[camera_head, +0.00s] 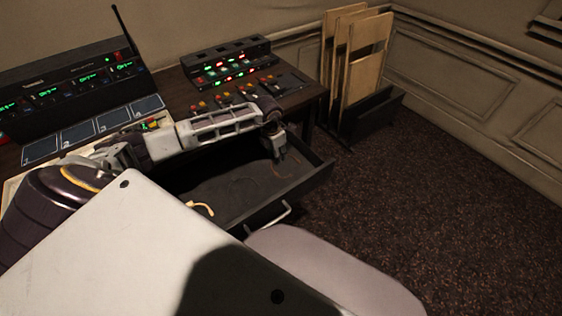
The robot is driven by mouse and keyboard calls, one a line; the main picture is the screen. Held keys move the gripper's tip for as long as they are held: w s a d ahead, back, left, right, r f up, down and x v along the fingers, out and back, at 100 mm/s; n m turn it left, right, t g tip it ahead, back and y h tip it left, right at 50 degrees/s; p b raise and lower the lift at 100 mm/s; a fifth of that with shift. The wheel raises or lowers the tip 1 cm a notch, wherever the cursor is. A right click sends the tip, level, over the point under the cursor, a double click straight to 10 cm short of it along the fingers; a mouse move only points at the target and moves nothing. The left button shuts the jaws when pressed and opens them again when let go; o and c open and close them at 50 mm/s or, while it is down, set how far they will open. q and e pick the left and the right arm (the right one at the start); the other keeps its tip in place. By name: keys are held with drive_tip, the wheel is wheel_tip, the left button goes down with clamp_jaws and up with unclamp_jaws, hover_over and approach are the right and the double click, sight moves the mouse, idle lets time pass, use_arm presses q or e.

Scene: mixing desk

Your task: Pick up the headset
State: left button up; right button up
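No headset can be clearly made out. An open dark drawer (318,182) sticks out from the desk, with a silver handle on its front. A small pale yellow curved piece (201,207) shows at the drawer's near left, and I cannot tell what it belongs to. A faint thin brown curve also lies on the drawer floor. My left arm reaches across the desk from the left. My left gripper (280,156) points down over the drawer's far right part. Its fingers are too small and dark to tell open from shut. My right gripper is not in view.
The desk carries a black radio unit (75,88) with an antenna, a control box (225,62) with lit buttons, and blue cards (78,133). Wooden boards (362,60) stand in a dark rack (372,115) right of the desk. The carpet on the right is clear.

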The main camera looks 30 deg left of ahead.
use_arm(q)
clamp_jaws()
drive_tip(key=shift+r, duration=0.1)
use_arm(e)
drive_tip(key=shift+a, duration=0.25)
use_arm(q)
drive_tip(key=shift+r, duration=0.5)
wheel_tip(320, 180, up, 8)
drive_tip(key=shift+f+p, duration=0.2)
drive_tip(key=shift+p, duration=0.15)
drive_tip(key=shift+r, duration=0.6)
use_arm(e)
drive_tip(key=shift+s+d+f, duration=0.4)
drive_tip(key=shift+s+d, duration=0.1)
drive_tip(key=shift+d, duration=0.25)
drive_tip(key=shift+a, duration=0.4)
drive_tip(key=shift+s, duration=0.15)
